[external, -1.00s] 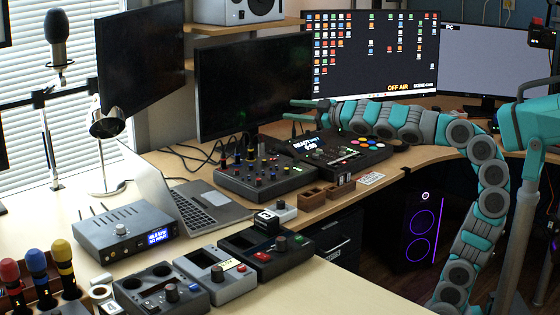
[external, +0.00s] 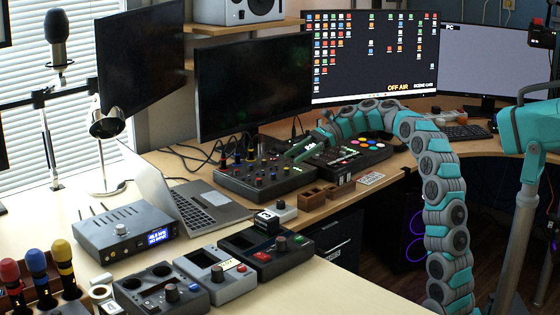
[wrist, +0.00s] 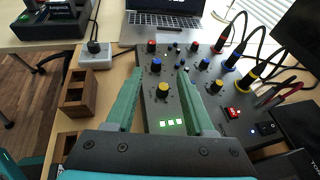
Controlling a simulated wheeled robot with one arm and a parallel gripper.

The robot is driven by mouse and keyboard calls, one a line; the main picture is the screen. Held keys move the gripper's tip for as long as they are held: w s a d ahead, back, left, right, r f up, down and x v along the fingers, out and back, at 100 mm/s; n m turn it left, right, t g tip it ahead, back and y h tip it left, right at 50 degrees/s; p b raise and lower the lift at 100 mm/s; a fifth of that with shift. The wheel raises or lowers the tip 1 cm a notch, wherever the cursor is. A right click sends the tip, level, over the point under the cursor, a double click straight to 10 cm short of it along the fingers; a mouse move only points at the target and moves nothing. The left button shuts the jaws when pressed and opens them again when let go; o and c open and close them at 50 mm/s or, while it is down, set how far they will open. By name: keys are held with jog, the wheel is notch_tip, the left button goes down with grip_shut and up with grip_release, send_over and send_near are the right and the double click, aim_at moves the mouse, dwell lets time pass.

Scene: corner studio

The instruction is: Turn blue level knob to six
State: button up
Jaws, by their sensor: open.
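The grey mixer box (external: 285,186) stands on the desk. It also shows in the wrist view (wrist: 187,121), with rows of red, blue and yellow knobs. One blue knob (wrist: 155,65) shows between my fingertips, nearer the left one. I cannot read a scale or tell where the knobs point. My gripper (wrist: 160,71) is open, with nothing visibly held. In the external view my gripper (external: 306,146) hovers near the mixer's right end; its exact height is unclear.
Cables rise from plugs at the mixer's far side. A yellow knob (wrist: 163,90) and a lit red switch (wrist: 232,112) are on its panel. A laptop (external: 197,203), a wooden holder (external: 341,189) and a small knob box (wrist: 95,55) stand close by.

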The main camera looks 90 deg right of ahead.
aim_at(279, 179)
jog(key=shift+s+f+n, duration=0.25)
jog(key=shift+f+n, duration=0.05)
jog(key=shift+f, duration=0.15)
jog(key=shift+w+a+f+g, duration=0.15)
jog(key=shift+a+g, duration=0.05)
jog(key=shift+g, duration=0.1)
jog(key=shift+p+x, duration=0.45)
jog(key=shift+x, duration=3.05)
jog(key=shift+w, duration=0.1)
grip_shut()
